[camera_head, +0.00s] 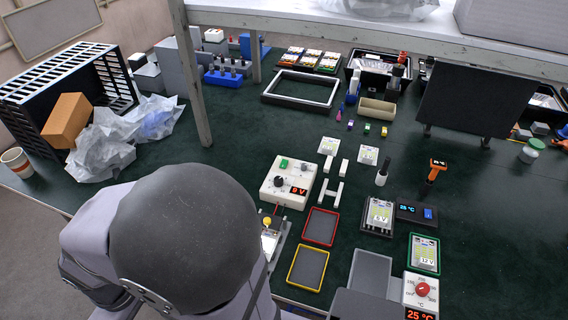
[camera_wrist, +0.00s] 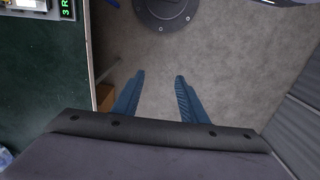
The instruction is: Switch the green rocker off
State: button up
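The green rocker (camera_head: 284,163) is on the top face of a white box (camera_head: 268,196) left of the table's middle in the head view. The box also carries a black knob and a red display that seems to read 9 V. The rocker is too small to tell which way it is tipped. My gripper (camera_wrist: 158,76) shows in the wrist view with its two blue fingers apart and nothing between them. It is over the grey floor beside the table edge, away from the white box. In the head view my arm hides it.
A red-rimmed tray (camera_head: 334,227) and a yellow-rimmed tray (camera_head: 291,283) lie right of my arm. White blocks (camera_head: 333,192) stand right of the box. A shelf post (camera_head: 197,90) rises behind it. A device with a green display (camera_wrist: 66,9) shows in the wrist view.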

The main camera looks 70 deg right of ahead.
jog(key=shift+w+d, duration=0.1)
jog(key=c, duration=0.5)
jog(key=shift+w+d+r, duration=0.1)
jog(key=shift+w+d, duration=0.05)
jog(key=shift+w, duration=0.1)
grip_shut()
jog(key=w+d+r+m, duration=0.2)
jog(key=w+d+m, duration=0.3)
jog(key=w+d, duration=0.5)
jog(key=d+r+m+t+h+b, duration=0.15)
jog(key=d+m, duration=0.35)
jog(key=d, duration=1.4)
jog(key=s+d+m, duration=0.2)
jog(key=s+d, duration=0.4)
jog(key=d, duration=0.3)
jog(key=s+d+r+m+g+h, duration=0.1)
jog(key=s+d+m, duration=0.2)
jog(key=s+d, duration=0.3)
jog(key=s+d+m+h, duration=0.1)
jog(key=s+d+m, duration=0.2)
jog(key=d, duration=1.1)
jog(key=s+b, duration=0.1)
jog(key=s, duration=0.2)
jog(key=shift+s+r, duration=0.4)
jog(key=shift+g, duration=0.25)
